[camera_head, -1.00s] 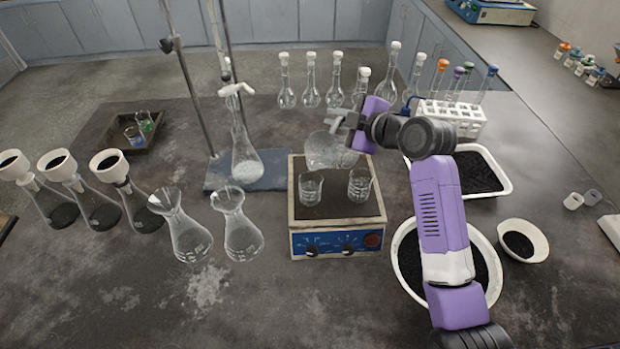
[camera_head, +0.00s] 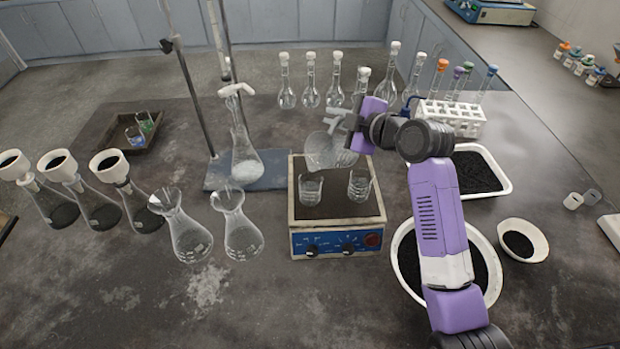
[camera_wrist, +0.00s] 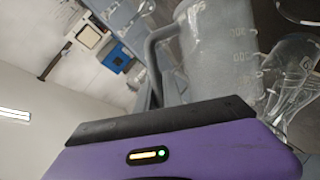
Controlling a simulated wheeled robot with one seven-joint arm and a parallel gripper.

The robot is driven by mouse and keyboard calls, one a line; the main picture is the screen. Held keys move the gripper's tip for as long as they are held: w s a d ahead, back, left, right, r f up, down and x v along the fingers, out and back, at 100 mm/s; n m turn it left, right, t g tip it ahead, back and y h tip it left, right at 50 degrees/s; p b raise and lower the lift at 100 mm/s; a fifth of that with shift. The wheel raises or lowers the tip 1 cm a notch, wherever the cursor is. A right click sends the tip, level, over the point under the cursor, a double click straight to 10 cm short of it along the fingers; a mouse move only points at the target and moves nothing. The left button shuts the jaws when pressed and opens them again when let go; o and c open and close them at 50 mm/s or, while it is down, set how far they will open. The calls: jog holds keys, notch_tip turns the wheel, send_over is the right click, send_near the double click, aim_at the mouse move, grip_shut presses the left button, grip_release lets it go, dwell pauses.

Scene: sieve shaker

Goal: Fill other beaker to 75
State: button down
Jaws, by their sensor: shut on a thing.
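My gripper (camera_head: 346,126) is shut on a large clear beaker (camera_head: 325,153), held tilted above the back of the hotplate (camera_head: 340,213). The held beaker also shows close up in the wrist view (camera_wrist: 222,48), with white volume marks. Two small glass beakers stand upright on the hotplate, a left one (camera_head: 310,189) and a right one (camera_head: 359,187). The held beaker is behind and above them, its mouth toward the left. The liquid levels in the small beakers are too faint to read, and I cannot tell whether anything is pouring.
A stand with a flask (camera_head: 246,167) is left of the hotplate. Two empty-looking flasks (camera_head: 188,235) (camera_head: 240,233) stand front left. Several stoppered flasks (camera_head: 310,85) line the back. A white rack (camera_head: 452,120) and bowls of black grains (camera_head: 408,285) are at right. The front left table is clear.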

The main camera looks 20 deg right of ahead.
jog(key=shift+s+a+r+n+h, duration=0.3)
jog(key=shift+a+r+n, duration=0.3)
jog(key=shift+r, duration=0.25)
dwell(3.4)
jog(key=d+f+m, duration=0.1)
jog(key=w+d+f+m+y+b, duration=0.1)
jog(key=f, duration=0.2)
jog(key=shift+w+d+m+g+y, duration=0.2)
jog(key=shift+d+m+g+y, duration=0.1)
jog(key=shift+d+m+g, duration=0.1)
jog(key=shift+a+r, duration=0.15)
jog(key=shift+w+d+f+m+b, duration=0.1)
jog(key=shift+d+f+m+b, duration=0.25)
jog(key=shift+f+b, duration=0.25)
jog(key=w+d+f+m+y+b, duration=0.1)
jog(key=d+b, duration=0.1)
jog(key=w+d+f+m+g+y+b, duration=0.1)
jog(key=f+m+b, duration=0.1)
jog(key=w+d+f+m+y+b, duration=0.1)
jog(key=d+b, duration=0.1)
jog(key=shift+d+f+m+g+y, duration=0.3)
jog(key=shift+f+m+y, duration=0.05)
jog(key=shift+y, duration=0.05)
